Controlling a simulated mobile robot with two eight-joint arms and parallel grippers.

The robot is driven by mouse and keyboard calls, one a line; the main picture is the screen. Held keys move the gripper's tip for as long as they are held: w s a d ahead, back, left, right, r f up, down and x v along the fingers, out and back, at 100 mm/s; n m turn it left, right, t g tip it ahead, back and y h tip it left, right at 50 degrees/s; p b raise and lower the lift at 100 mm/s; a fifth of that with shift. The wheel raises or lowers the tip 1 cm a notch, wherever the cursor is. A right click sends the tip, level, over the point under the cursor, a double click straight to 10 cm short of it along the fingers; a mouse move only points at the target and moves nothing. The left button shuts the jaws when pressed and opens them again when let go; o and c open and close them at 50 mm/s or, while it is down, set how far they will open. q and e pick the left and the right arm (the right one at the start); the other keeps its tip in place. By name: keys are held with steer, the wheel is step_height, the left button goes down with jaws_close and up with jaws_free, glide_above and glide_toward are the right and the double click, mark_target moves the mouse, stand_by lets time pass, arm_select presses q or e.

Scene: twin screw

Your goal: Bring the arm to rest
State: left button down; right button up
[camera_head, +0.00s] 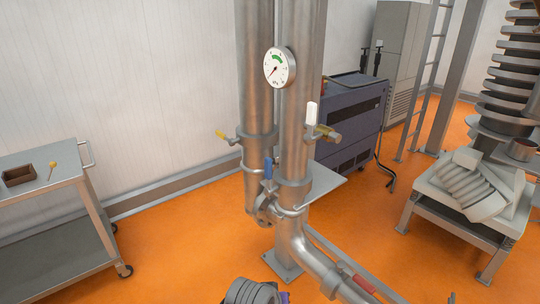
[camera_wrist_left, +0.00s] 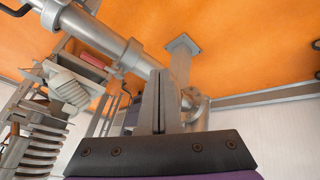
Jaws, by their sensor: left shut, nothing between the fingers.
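My left gripper (camera_wrist_left: 160,76) shows in the left wrist view, its two grey fingers closed flat together with nothing between them. It is in the open air, with pipework and the orange floor behind it. I cannot tell how far the fingertips are from the pipe. In the head view no gripper fingers show. My right gripper is in neither view.
Two vertical steel pipes (camera_head: 298,120) with a gauge (camera_head: 280,67) and valve handles stand in the middle. A steel cart (camera_head: 70,170) with a small brown box (camera_head: 20,175) stands left. A blue machine (camera_head: 350,120) is behind. Orange floor (camera_head: 180,240) is clear between.

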arm_select(q)
steer(key=s+a+f+y, duration=0.1)
steer(key=s+a, duration=0.6)
steer(key=a, duration=0.3)
steer(key=s+a+f+y+p, duration=0.1)
steer(key=s+a+y, duration=0.1)
steer(key=s+a, duration=0.5)
steer(key=a, duration=0.3)
steer(key=shift+s+a+n, duration=0.3)
steer(key=shift+s+a, duration=0.05)
